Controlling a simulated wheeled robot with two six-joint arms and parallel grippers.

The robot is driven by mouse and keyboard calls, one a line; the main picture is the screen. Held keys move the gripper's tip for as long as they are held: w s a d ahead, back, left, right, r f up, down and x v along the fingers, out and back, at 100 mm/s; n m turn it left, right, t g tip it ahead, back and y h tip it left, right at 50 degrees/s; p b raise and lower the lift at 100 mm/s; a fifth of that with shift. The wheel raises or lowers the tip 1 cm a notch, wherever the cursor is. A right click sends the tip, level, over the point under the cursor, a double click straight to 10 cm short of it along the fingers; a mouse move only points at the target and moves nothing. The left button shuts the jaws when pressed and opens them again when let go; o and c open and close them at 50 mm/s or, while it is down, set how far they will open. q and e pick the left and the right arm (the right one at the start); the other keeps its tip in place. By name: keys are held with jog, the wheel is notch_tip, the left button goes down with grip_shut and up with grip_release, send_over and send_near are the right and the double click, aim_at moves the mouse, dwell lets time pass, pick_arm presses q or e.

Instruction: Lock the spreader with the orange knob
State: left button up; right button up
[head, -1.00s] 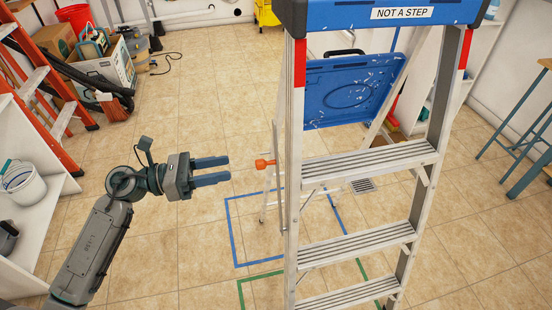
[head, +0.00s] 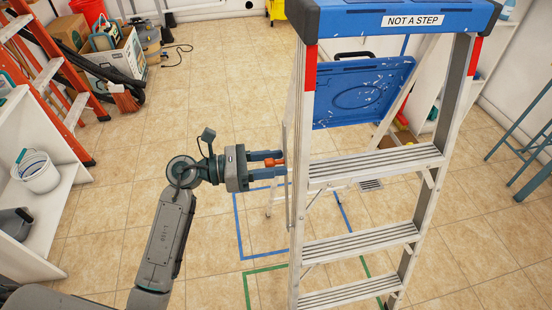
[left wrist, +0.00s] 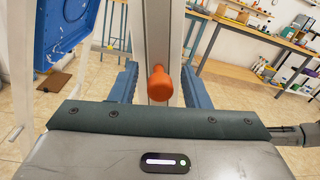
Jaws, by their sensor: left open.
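The orange knob (head: 276,162) sticks out to the left from the side of the stepladder (head: 299,190). In the left wrist view the knob (left wrist: 160,84) stands in front of a metal rail. My left gripper (head: 276,163) is open, with its two blue fingers on either side of the knob. The fingers (left wrist: 160,88) show to the left and right of it, with a gap at each side. The spreader bar (head: 289,185) by the knob is mostly hidden behind the ladder rail and the gripper. My right gripper is not in view.
The ladder's blue top cap (head: 405,18) and blue shelf (head: 362,92) rise to the right of my gripper. Blue tape (head: 238,225) and green tape (head: 247,290) mark the floor. Tiled floor between is clear.

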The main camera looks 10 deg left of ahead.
pick_arm(q)
jog(key=shift+w+d, duration=0.1)
jog(key=shift+d, duration=0.35)
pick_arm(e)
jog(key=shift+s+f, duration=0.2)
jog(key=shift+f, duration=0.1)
pick_arm(q)
grip_shut()
